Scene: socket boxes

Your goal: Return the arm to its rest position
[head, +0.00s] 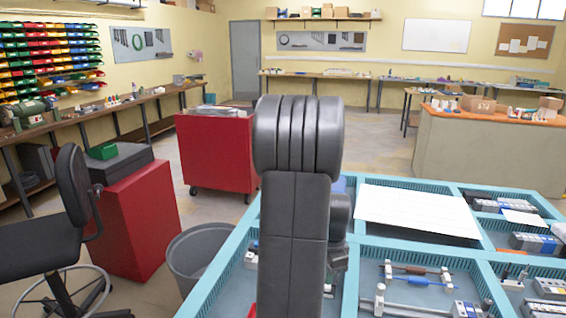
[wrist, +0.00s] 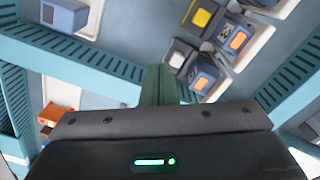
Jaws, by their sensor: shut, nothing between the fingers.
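My arm (head: 297,195) rises in the middle of the head view, its dark grey links folded upright in front of the teal-framed bench. My gripper's tip is hidden behind it there. In the wrist view my gripper (wrist: 160,78) shows its narrow fingers together, shut and empty, above a teal divider of the bench.
The teal bench (head: 480,255) holds compartments with a white panel (head: 417,209), rods and modules. A grey bin (head: 194,255), red cabinet (head: 140,225), red cart (head: 215,153) and black chair (head: 70,200) stand left. Floor between cart and beige counter (head: 490,150) is clear.

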